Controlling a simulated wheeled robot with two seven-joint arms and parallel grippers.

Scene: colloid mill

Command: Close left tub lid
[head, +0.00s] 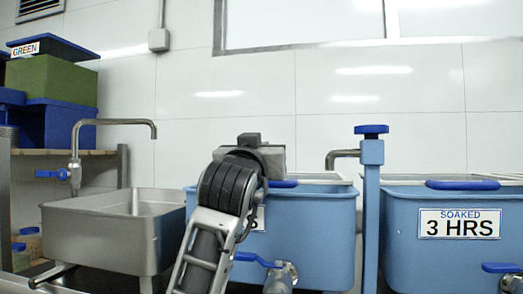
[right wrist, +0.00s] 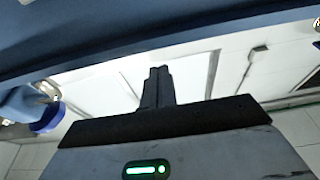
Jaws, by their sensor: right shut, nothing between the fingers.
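The left tub (head: 312,235) is a blue tub in the middle of the head view. Its pale lid (head: 325,178) looks nearly flat at the rim, with a blue handle (head: 283,183). I cannot tell whether it sits fully down. My right gripper (head: 249,138) is above the left part of this tub, in front of the wall, and my arm hides part of the tub and its label. In the right wrist view my right gripper's fingers (right wrist: 158,72) are together and empty. A dark blue surface crosses the top there; I cannot tell which part it is. My left gripper is not in view.
A right blue tub (head: 415,260) labelled "SOAKED 3 HRS" has a lid with a blue handle (head: 463,184). A blue post with a knob (head: 371,130) stands between the tubs. A steel sink (head: 95,235) and tap (head: 75,150) are at left.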

